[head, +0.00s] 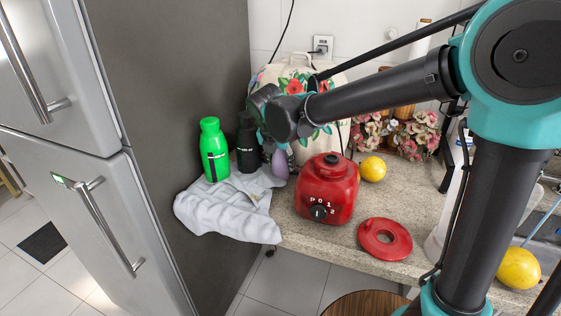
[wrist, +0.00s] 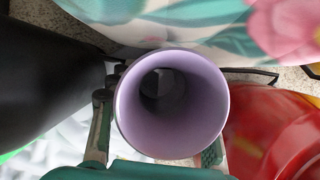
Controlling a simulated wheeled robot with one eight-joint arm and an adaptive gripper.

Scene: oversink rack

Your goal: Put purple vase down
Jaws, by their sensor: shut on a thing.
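The purple vase (head: 280,166) stands upright at the counter's left side in the head view, between a black bottle (head: 247,145) and a red blender base (head: 327,188). In the wrist view I look down into the vase's round open mouth (wrist: 172,110). My gripper (wrist: 155,135) has a finger on each side of the vase and is shut on it. In the head view my arm's end hides the gripper and the vase's upper part. I cannot tell whether the vase's bottom touches the cloth or counter.
A green bottle (head: 214,150) stands on the grey cloth (head: 215,212). A floral-covered appliance (head: 336,88) is close behind the vase. A red lid (head: 384,240) and a yellow fruit (head: 372,169) lie on the counter (head: 407,194). Room around the vase is tight.

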